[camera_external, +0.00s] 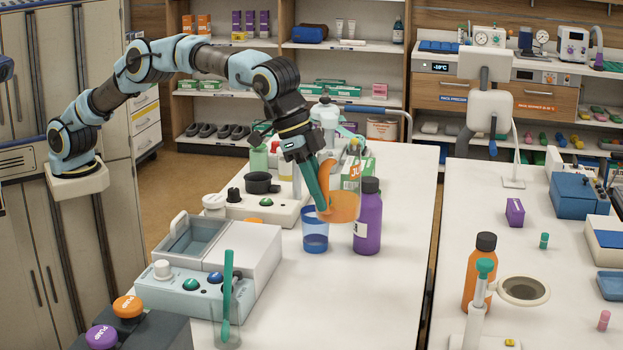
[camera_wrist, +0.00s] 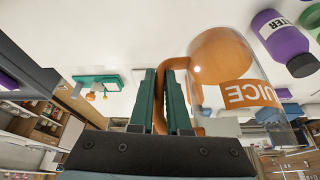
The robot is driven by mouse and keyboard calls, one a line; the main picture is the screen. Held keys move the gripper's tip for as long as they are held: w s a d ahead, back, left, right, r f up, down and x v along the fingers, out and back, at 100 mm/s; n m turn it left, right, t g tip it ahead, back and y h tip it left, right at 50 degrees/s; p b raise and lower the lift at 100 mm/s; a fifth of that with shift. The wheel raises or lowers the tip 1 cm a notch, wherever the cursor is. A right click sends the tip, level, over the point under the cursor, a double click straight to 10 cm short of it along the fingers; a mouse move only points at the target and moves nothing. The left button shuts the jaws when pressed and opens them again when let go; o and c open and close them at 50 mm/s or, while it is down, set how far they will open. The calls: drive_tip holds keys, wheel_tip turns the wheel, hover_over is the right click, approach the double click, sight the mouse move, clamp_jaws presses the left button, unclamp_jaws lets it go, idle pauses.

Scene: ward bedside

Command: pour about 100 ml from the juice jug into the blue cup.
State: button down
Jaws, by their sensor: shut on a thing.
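My gripper (camera_external: 319,188) has its green fingers shut on the orange handle (camera_wrist: 162,70) of the juice jug. The jug (camera_external: 343,207) is clear with orange juice in it and hangs tilted just above the blue cup. In the wrist view the jug (camera_wrist: 252,92) shows its orange JUICE label, with juice gathered toward one end. The see-through blue cup (camera_external: 315,240) stands upright on the white table, below the jug and slightly left of it. I see no clear stream, and I cannot tell the level in the cup.
A purple bottle (camera_external: 368,222) stands close to the right of the cup. A grey-white device (camera_external: 215,265) and a glass with a green stick (camera_external: 228,300) are at the front left. The table front right is clear.

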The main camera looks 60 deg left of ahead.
drive_tip(key=s+f+p, duration=0.5)
drive_tip(key=f+p, duration=0.1)
drive_tip(key=f, duration=0.4)
drive_tip(key=shift+w+a+f+n+t+y+p, duration=0.15)
drive_tip(key=shift+w+a+f+n+p, duration=0.45)
drive_tip(key=shift+f+p, duration=0.3)
drive_tip(key=shift+w+a+f+n+t+y+p, duration=0.1)
drive_tip(key=shift+w+a+f+n+y+p, duration=0.25)
drive_tip(key=shift+a+f+p, duration=0.45)
drive_tip(key=shift+w+a+f+n+t+p, duration=0.15)
drive_tip(key=shift+w+a+f+n+p, duration=0.3)
drive_tip(key=shift+f+p, duration=0.45)
drive_tip(key=shift+s+f, duration=0.1)
